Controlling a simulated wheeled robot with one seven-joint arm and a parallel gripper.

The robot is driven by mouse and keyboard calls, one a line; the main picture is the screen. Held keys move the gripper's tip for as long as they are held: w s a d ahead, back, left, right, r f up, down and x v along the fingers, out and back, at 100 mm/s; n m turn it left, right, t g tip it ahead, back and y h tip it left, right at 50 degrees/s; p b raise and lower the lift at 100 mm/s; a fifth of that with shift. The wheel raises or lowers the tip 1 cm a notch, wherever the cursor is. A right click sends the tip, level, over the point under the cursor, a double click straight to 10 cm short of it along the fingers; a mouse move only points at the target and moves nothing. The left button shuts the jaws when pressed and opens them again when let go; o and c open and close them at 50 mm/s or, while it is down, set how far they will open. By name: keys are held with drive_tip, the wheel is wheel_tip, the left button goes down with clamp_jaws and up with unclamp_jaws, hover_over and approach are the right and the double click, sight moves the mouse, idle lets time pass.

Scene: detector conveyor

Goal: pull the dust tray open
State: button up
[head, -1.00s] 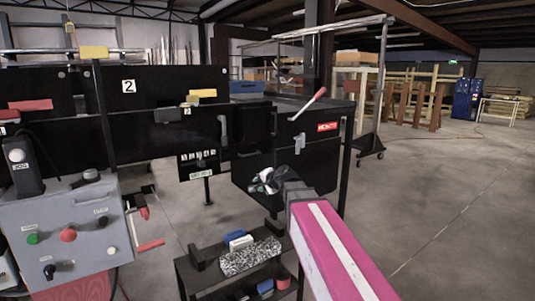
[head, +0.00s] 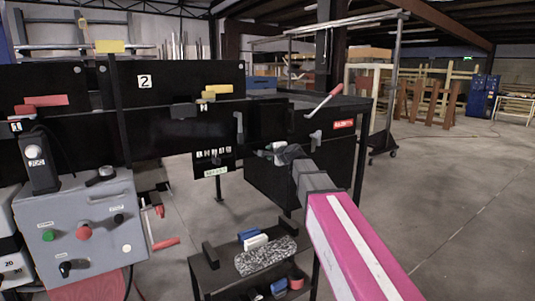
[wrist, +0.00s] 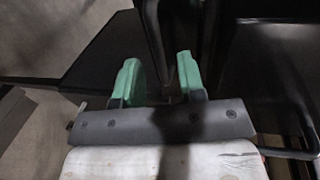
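My gripper (head: 273,149) is at the upper edge of a black box (head: 268,185) under the right end of the machine in the head view. This box may be the dust tray, but no label on it confirms that. In the wrist view, the two green fingers of my gripper (wrist: 158,80) stand apart. A dark upright bar or edge (wrist: 157,35) lies beyond and between them. I cannot tell whether either finger touches it. No handle shows clearly.
A grey control box (head: 85,222) stands at the left. A low black shelf (head: 213,278) holds a speckled block (head: 266,255) and brushes below my arm. A red-handled lever (head: 322,104) sticks up above the gripper. The floor (head: 450,200) at right is clear.

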drive_tip(key=x, duration=0.3)
drive_tip(key=shift+w+a, duration=0.15)
drive_tip(key=shift+w, duration=0.1)
clamp_jaws()
drive_tip(key=shift+s, duration=0.1)
